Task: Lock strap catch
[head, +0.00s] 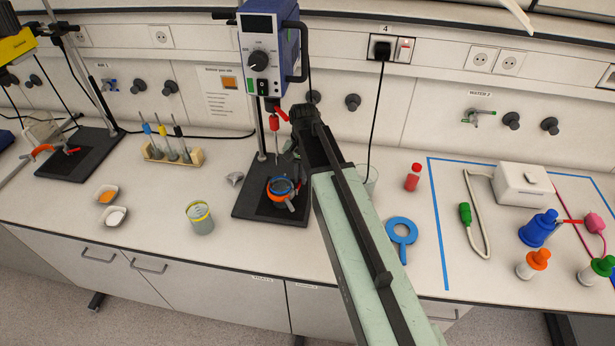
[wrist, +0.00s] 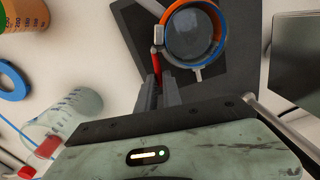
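A glass vessel (wrist: 190,35) ringed by an orange and blue strap (wrist: 221,27) sits over a black stand base. In the head view the strap (head: 271,190) is just below and left of my gripper (head: 291,112). A small metal tab (wrist: 198,75) shows at the strap's edge; I cannot tell whether the catch is open or locked. In the wrist view my gripper's dark fingers (wrist: 160,92) are close together beside the strap. A red piece (wrist: 156,65) shows at their tips. I cannot tell whether they grip it.
The blue stirrer (head: 268,45) hangs above the vessel. A beaker (head: 201,218) stands to the left. The bench front between the beaker and the black base (head: 245,208) is clear.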

